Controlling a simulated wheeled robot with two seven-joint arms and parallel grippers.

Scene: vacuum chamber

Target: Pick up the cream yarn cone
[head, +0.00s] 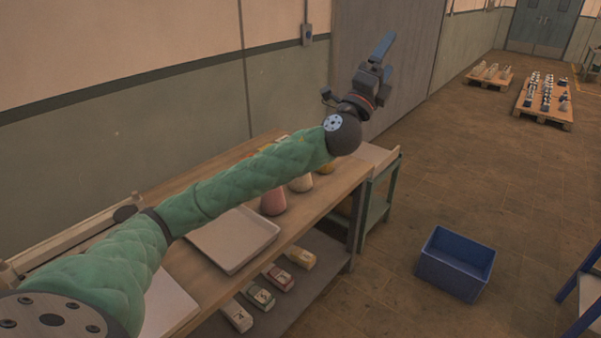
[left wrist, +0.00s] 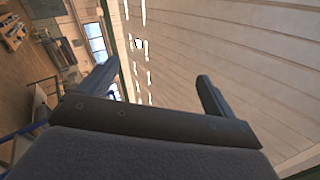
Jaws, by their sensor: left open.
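My left gripper (head: 381,56) is raised high above the far end of the workbench, in front of the grey wall panel. In the left wrist view my left gripper (left wrist: 157,84) shows two spread fingers with nothing between them. A cream yarn cone (head: 301,184) stands on the bench, below and to the left of the gripper, partly hidden behind my green-sleeved forearm. A pinkish-red cone (head: 273,202) stands nearer, and a yellow cone (head: 326,168) stands farther along; my arm covers parts of them. My right gripper is not in view.
A pale tray (head: 234,240) lies on the wooden workbench (head: 325,203). Several small packages (head: 279,277) lie on the lower shelf. A blue bin (head: 455,264) stands on the floor to the right. Loaded pallets (head: 545,115) stand far back. Open floor lies between.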

